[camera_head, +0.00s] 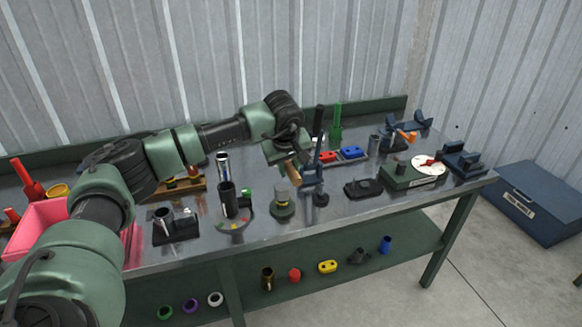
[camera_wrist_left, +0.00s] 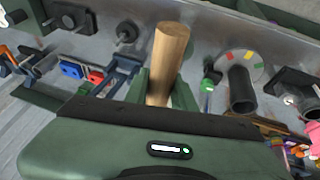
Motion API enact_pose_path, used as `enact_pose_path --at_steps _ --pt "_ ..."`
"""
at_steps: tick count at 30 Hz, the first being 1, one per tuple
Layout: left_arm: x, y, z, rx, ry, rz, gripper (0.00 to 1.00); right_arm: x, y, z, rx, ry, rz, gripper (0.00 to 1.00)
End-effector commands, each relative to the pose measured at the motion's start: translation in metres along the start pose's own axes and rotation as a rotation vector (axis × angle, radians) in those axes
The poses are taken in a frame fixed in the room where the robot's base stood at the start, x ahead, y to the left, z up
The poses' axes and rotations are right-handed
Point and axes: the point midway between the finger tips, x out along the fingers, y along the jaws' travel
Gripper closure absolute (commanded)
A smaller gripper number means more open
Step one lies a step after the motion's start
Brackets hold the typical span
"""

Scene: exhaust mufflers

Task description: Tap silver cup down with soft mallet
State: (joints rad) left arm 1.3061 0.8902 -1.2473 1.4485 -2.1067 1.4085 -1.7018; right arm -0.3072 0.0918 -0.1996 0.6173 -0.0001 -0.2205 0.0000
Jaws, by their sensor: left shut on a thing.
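My left gripper (camera_head: 297,180) is shut on a wooden handle (camera_head: 291,171), which I take to be the mallet's, above the middle of the bench. In the left wrist view the handle (camera_wrist_left: 168,60) stands between the green fingers (camera_wrist_left: 163,88); the mallet's head is not clearly visible. Just below and left of the gripper in the head view, a small greyish cup-like piece with a yellow band (camera_head: 282,196) sits upright on a round green base (camera_head: 282,210). It may be the silver cup; the gap to the mallet is unclear. In the left wrist view it is hidden. My right gripper is out of view.
A black tube (camera_head: 228,200) stands on a round dial left of the green base. A blue upright stand (camera_head: 312,178) and a black peg (camera_head: 321,198) are close on the right. A black plate fixture (camera_head: 362,188) lies farther right. The bench's front strip is mostly clear.

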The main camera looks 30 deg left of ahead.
Motion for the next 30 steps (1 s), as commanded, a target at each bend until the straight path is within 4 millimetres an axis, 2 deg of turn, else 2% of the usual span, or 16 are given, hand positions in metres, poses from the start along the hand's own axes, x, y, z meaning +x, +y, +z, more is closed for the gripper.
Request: enact_pose_path --at_steps 10,17,22,30 --pt "-0.001 0.0 -0.001 0.001 0.002 0.003 1.0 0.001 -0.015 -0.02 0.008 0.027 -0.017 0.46" --pt "0.006 -0.001 0.002 0.0 0.003 0.002 1.0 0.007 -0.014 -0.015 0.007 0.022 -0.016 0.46" --pt "0.018 -0.004 0.007 0.0 0.003 0.002 1.0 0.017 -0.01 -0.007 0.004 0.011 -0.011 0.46" --pt "0.037 -0.008 0.015 -0.001 0.003 0.002 1.0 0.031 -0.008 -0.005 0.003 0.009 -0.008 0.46"
